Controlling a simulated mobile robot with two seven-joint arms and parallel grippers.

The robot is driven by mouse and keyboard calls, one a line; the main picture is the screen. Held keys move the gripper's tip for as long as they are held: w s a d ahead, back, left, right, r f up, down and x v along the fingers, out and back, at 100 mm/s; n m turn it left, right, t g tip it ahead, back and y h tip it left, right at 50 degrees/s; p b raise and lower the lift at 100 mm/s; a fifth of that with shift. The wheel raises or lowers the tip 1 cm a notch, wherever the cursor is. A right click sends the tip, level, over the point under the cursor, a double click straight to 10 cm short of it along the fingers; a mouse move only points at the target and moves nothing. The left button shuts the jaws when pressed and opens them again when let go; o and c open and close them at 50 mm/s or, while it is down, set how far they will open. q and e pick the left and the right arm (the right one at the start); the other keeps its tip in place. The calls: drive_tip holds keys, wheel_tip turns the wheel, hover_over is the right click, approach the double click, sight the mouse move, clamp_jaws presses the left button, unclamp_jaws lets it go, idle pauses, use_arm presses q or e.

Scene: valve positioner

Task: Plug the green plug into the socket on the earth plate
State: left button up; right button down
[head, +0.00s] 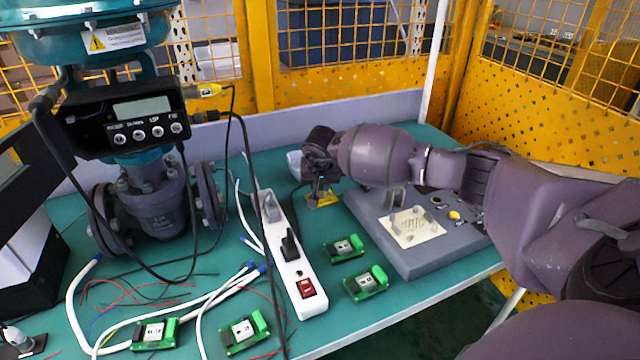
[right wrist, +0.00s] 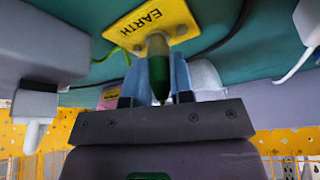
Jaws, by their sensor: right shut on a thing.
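The yellow earth plate (head: 324,202) lies on the green table, left of the grey control box. In the right wrist view the plate (right wrist: 130,32) reads EARTH and a short grey socket (right wrist: 157,42) stands on it. My right gripper (head: 318,188) is over the plate. In the right wrist view my right gripper (right wrist: 157,85) has its bluish fingers shut on the green plug (right wrist: 158,75). The plug lines up with the socket and appears to meet it; how deep it sits I cannot tell. A green wire (right wrist: 112,52) shows beside the plate. My left gripper is out of view.
The grey control box (head: 420,260) stands right of the plate. A white power strip (head: 312,268) with a red switch (head: 307,288) lies to its left. Green terminal boards (head: 345,248) sit in front. The valve with its positioner (head: 125,122) and loose cables fill the left side.

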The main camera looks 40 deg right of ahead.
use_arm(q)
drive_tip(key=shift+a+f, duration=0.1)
use_arm(e)
drive_tip(key=shift+f, duration=0.15)
drive_tip(key=c, duration=0.6)
unclamp_jaws()
drive_tip(key=shift+p+v, duration=0.35)
drive_tip(key=shift+v, duration=0.45)
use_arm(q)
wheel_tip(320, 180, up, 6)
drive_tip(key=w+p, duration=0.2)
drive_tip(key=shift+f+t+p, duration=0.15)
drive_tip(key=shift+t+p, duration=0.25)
use_arm(e)
drive_tip(key=v, duration=0.5)
drive_tip(key=shift+r, duration=0.35)
drive_tip(key=shift+f, duration=0.1)
